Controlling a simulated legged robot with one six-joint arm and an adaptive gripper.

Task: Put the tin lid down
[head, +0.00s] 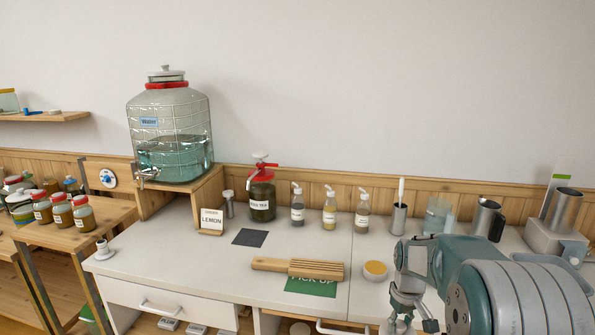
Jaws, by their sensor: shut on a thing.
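My gripper (408,314) is at the lower right in the head view, at the front edge of the worktop and to the right of a small round open tin. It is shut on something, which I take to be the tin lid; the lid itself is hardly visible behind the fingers. The tin (375,269) is low and pale with an orange-yellow inside, and stands on the white worktop (200,263). My gripper and the tin are apart in the picture.
A slatted wooden board (298,267) lies over a green PICK UP mat (312,287). A dark square mat (250,238) is bare. Several pump bottles (329,212) and a metal cup (398,218) line the back. A big water jar (172,130) stands at left.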

